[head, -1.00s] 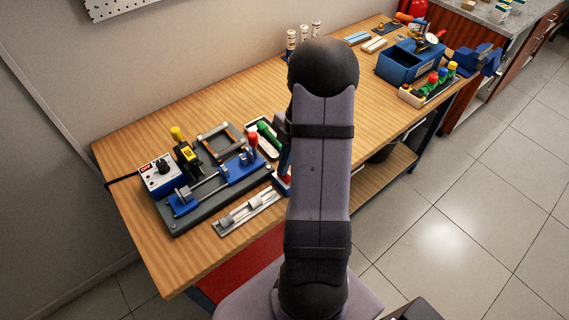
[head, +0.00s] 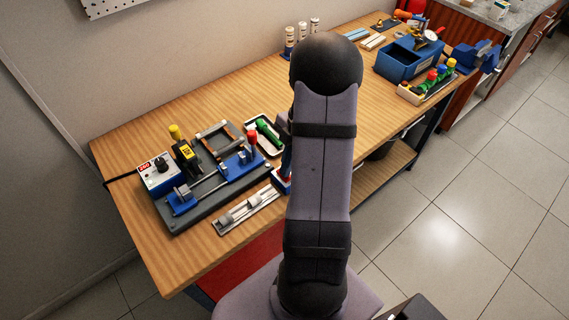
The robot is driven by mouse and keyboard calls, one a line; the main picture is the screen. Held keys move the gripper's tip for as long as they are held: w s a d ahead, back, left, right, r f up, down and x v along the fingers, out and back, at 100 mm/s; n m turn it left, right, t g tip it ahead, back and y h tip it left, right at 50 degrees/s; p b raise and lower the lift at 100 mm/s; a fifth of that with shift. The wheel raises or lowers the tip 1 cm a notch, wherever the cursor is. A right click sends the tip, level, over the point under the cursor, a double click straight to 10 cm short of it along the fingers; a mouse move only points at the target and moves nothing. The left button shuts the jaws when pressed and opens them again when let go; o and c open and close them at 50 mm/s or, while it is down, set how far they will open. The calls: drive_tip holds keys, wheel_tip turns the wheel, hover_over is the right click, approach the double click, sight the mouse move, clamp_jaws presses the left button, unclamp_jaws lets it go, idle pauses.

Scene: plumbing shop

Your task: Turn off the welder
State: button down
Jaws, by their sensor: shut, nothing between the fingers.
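The welder is a bench machine on a dark grey base (head: 211,217) at the left of the workbench. Its white and blue control box (head: 158,177) stands at the left end, with a small lit red display (head: 143,168) and a black knob (head: 161,165) on top. Beside the box is a black block with a yellow label (head: 186,150) and a yellow-topped handle (head: 175,132). Blue clamps on rails (head: 225,170) and a red-topped handle (head: 251,138) fill the rest of the base. My gripper is hidden behind my own arm, which rises mid-picture to the right of the welder.
A silver jig (head: 247,209) lies in front of the welder. A tray with a green tool (head: 267,134) is to its right. A blue toolbox (head: 402,62) and a rack of colored handles (head: 430,84) stand at the far right. A black cable (head: 122,180) leaves the control box leftward.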

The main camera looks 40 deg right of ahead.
drive_tip(key=shift+s+r, duration=0.1)
drive_tip(key=shift+s, duration=0.05)
drive_tip(key=shift+r+p, duration=0.4)
drive_tip(key=shift+r, duration=0.05)
drive_tip(key=r+p, duration=0.1)
drive_tip(key=r, duration=0.1)
drive_tip(key=r+p, duration=0.1)
drive_tip(key=shift+s+r+p, duration=0.25)
drive_tip(key=shift+r+p, duration=0.05)
drive_tip(key=shift+r, duration=0.1)
drive_tip(key=b+v, duration=0.4)
drive_tip(key=v, duration=0.5)
drive_tip(key=shift+s, duration=0.3)
drive_tip(key=shift+w+d, duration=0.1)
drive_tip(key=shift+d, duration=0.05)
drive_tip(key=w+b, duration=0.1)
drive_tip(key=b, duration=0.2)
drive_tip(key=shift+w+r+t, duration=0.15)
drive_tip(key=shift+w+t, duration=0.1)
drive_tip(key=shift+t, duration=0.15)
